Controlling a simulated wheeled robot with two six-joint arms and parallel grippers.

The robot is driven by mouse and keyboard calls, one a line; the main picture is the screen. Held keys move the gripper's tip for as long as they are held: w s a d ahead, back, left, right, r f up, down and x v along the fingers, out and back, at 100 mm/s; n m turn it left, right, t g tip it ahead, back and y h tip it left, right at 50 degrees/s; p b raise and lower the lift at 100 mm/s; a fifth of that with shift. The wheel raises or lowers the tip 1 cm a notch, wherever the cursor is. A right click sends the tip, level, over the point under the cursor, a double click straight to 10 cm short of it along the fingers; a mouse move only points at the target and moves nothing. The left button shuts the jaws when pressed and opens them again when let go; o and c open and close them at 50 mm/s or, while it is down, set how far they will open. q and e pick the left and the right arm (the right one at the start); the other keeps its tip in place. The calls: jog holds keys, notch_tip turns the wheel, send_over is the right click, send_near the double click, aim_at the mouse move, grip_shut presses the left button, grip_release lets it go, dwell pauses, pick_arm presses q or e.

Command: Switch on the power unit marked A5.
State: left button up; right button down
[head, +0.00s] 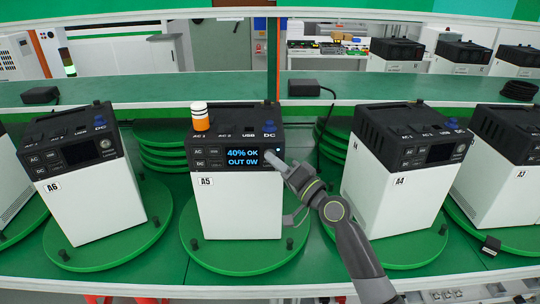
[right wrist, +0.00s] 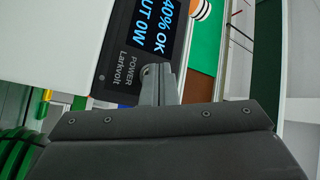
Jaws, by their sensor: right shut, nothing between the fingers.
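The power unit marked A5 (head: 238,205) stands upright on a green turntable (head: 205,262), its white front facing me. Its screen (head: 242,158) is lit and reads "40% OK, OUT 0W"; the screen (right wrist: 155,28) also shows, turned sideways, in the right wrist view. My right gripper (head: 277,163) is shut and empty, its tips at the upper right of the front panel, beside the screen. In the right wrist view the fingertips (right wrist: 156,76) are at the round power button (right wrist: 147,70) near the word POWER and partly cover it. Contact cannot be told. My left gripper is not in view.
Unit A6 (head: 95,205) stands at left, A4 (head: 385,200) and A3 (head: 505,195) at right, on their own turntables; the A6 and A4 screens look dark. An orange and white cylinder (head: 200,122) stands on A5. A green shelf (head: 180,88) runs behind.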

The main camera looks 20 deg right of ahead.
jog(key=shift+s+a, duration=0.25)
jog(key=shift+s, duration=0.5)
jog(key=shift+p, duration=0.3)
jog(key=s, duration=0.2)
jog(key=s+a+p, duration=0.1)
jog(key=s, duration=0.1)
jog(key=shift+s+a, duration=0.2)
jog(key=shift+s, duration=0.15)
